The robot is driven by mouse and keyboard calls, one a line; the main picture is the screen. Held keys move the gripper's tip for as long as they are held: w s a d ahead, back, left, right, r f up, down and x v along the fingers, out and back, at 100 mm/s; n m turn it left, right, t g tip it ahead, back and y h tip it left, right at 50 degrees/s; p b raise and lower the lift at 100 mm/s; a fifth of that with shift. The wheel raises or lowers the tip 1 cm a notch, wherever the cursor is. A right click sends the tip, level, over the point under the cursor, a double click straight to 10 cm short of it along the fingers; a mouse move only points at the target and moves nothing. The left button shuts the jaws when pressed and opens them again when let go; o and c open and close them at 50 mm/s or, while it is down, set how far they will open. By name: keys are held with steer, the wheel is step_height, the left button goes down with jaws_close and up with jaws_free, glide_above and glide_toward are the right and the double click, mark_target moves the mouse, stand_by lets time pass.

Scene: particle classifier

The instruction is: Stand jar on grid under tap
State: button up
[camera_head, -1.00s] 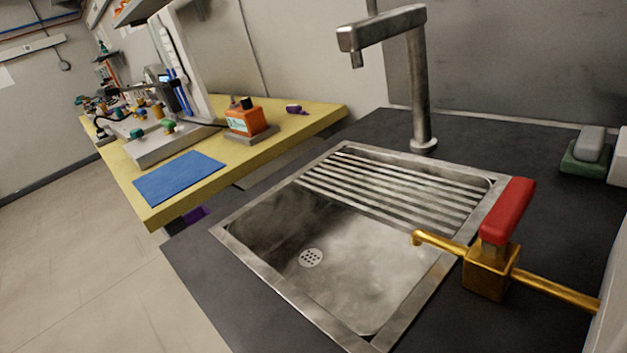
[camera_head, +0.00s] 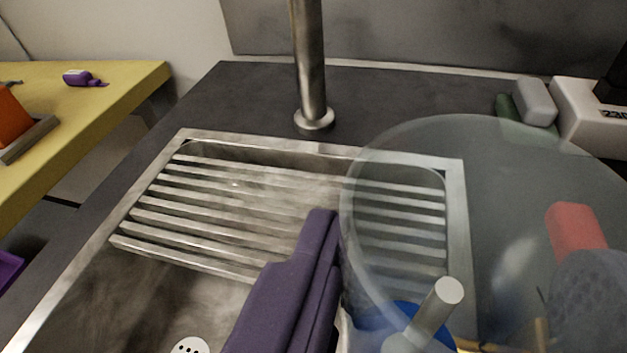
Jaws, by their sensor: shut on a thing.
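A large clear jar (camera_head: 490,190) fills the right of the view, held above the sink's right side and the counter. My gripper (camera_head: 455,245) is shut on the jar. One purple finger shows along its left side; a darker padded part, seemingly the other finger, shows at right. The metal grid (camera_head: 235,205) of parallel bars spans the back of the sink; its right end shows through the jar. The grey metal tap (camera_head: 308,60) stands behind the grid. Its spout is out of view. The jar is still off the grid, as far as I can see.
The sink's steel rim (camera_head: 460,195) and drain (camera_head: 190,346) show. A red handle (camera_head: 575,230) shows through the jar. A grey and green block (camera_head: 533,103) and a white device (camera_head: 590,115) stand at the back right. A yellow table (camera_head: 100,95) is at left.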

steer(key=shift+w+b, duration=0.25)
steer(key=shift+b, duration=0.15)
steer(key=w+a+f+b, duration=0.2)
steer(key=w+a+b, duration=0.1)
steer(key=w, duration=0.3)
steer(key=w+a+f+b, duration=0.2)
steer(key=w+a+b, duration=0.1)
steer(key=w+b, duration=0.3)
steer(key=shift+w+a+f, duration=0.25)
steer(key=shift+w+f, duration=0.15)
steer(key=shift+w, duration=0.4)
steer(key=shift+f+b, duration=0.2)
steer(key=shift+b, duration=0.15)
steer(key=o, duration=1.2)
steer(key=shift+r, duration=0.1)
